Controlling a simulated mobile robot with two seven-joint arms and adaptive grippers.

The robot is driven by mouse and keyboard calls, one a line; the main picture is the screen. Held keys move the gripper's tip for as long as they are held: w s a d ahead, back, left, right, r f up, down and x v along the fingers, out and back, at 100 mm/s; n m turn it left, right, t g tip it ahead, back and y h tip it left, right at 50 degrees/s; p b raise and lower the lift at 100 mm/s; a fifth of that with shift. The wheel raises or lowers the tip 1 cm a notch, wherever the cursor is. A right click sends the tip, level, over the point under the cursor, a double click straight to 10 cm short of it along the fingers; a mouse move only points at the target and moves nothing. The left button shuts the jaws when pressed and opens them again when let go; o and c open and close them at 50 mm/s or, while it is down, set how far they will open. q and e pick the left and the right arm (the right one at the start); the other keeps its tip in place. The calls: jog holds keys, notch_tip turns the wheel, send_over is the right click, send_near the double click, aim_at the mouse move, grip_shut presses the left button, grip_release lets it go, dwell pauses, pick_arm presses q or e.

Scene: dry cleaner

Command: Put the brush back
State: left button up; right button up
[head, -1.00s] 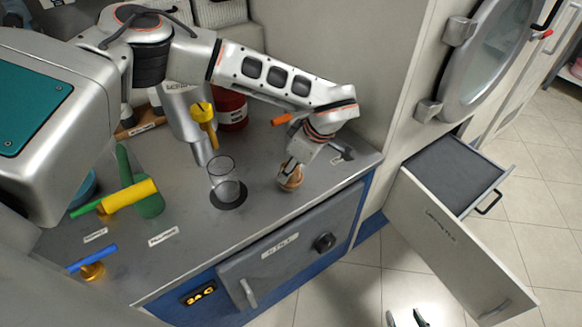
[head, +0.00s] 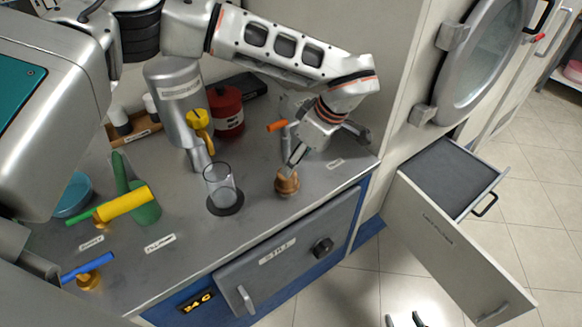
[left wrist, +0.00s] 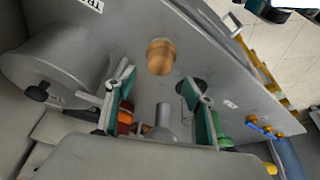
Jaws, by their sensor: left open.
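A small round brown wooden piece (head: 287,183) stands on the counter near its front right. I cannot tell whether it is the brush. My left gripper (head: 293,157) is just above and behind it. In the left wrist view the left gripper (left wrist: 158,80) has its teal fingers apart with nothing held, and the wooden piece (left wrist: 160,57) shows beyond them. A blue-handled tool (head: 88,268) with a gold base lies at the front left. An orange handle (head: 277,126) shows behind the left gripper. My right gripper (head: 405,319) shows at the bottom edge, fingers apart and empty.
A clear glass (head: 221,188) stands on a dark disc left of the wooden piece. An open drawer (head: 455,245) juts out at right.

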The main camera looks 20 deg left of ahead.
pick_arm(q)
jog(key=shift+v, duration=2)
